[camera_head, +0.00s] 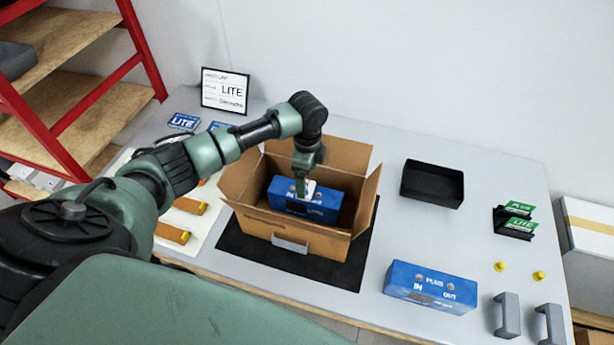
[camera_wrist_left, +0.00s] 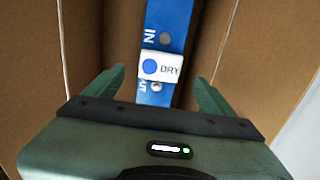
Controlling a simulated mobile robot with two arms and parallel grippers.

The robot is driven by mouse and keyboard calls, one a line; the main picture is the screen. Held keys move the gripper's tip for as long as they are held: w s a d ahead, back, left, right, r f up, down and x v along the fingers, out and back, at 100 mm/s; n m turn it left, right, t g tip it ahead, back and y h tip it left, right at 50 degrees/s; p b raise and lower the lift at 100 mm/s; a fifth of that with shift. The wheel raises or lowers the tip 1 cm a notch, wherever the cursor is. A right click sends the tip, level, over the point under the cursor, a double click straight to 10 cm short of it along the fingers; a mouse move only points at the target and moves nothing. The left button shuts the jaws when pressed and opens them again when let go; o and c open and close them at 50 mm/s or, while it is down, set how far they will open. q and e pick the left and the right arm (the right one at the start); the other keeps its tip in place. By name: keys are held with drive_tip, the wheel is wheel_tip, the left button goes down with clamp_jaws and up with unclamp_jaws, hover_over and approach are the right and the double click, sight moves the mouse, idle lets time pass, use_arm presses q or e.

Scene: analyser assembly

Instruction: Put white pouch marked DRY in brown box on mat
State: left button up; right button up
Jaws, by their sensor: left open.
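The brown box (camera_head: 328,238) stands open on the black mat (camera_head: 240,250), flaps spread. A blue unit (camera_head: 327,205) with white lettering sits inside it; it also shows in the left wrist view (camera_wrist_left: 172,20). The white pouch marked DRY (camera_wrist_left: 161,69), with a blue dot, lies across the blue unit; in the head view it is a small white patch (camera_head: 309,190) under my gripper. My left gripper (camera_head: 306,180) is inside the box opening, above the pouch. In the left wrist view its fingers (camera_wrist_left: 160,92) are apart, one on each side of the pouch. My right gripper is not in view.
Another blue unit (camera_head: 430,287) lies right of the mat. A black tray (camera_head: 432,184) stands behind it. Green cards in a holder (camera_head: 516,222), yellow knobs (camera_head: 500,267) and grey handles (camera_head: 508,315) are at right. Orange cylinders (camera_head: 188,206) lie left of the box. A framed sign (camera_head: 224,91) stands behind.

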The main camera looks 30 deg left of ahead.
use_arm(q)
wheel_tip(320, 180, up, 8)
drive_tip(key=shift+f, duration=0.2)
idle(0.7)
idle(0.6)
